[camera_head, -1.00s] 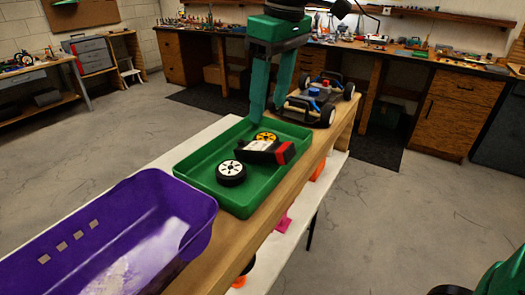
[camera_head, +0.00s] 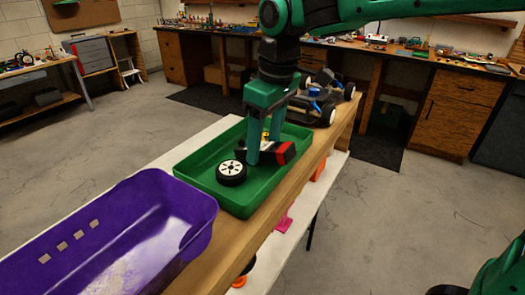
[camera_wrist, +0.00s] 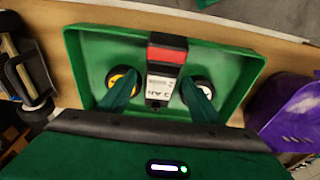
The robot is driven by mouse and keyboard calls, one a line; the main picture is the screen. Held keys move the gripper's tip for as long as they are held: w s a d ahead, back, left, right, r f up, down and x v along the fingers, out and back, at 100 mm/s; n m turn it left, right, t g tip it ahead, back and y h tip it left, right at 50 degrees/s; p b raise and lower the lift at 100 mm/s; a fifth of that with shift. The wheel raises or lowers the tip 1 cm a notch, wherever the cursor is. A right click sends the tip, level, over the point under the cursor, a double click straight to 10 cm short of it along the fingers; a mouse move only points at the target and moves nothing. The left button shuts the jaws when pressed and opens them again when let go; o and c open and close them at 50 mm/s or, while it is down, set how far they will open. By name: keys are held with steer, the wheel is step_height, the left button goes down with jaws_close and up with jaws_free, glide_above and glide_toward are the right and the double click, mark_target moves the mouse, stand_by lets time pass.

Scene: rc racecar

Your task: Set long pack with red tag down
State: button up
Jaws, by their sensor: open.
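The long black pack with a red tag (camera_head: 283,153) lies in the green tray (camera_head: 237,205) on the workbench. In the wrist view the pack (camera_wrist: 166,68) shows its red band and a white printed label. My gripper (camera_head: 264,153) is low over the tray. In the wrist view its two open fingers (camera_wrist: 160,95) stand on either side of the pack with gaps showing. Part of the pack is hidden behind the fingers in the head view. The tray also holds a white-hubbed wheel (camera_head: 231,173) and a yellow-hubbed wheel (camera_wrist: 122,82).
A purple bin (camera_head: 110,235) stands in front of the tray at the left. The RC car chassis (camera_head: 318,100) sits on the bench beyond the tray. The wooden bench edge (camera_head: 262,225) runs along the right.

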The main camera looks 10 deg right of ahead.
mark_target(262, 148)
jaws_close()
stand_by(0.3)
steer(key=shift+r, duration=0.5)
steer(key=r, duration=0.3)
steer(key=shift+s+a+r, duration=0.3)
steer(key=shift+a+r, duration=0.05)
steer(key=s+a+r, duration=0.6)
steer(key=s+a, duration=0.1)
steer(key=s, duration=0.1)
steer(key=shift+a+r, duration=0.15)
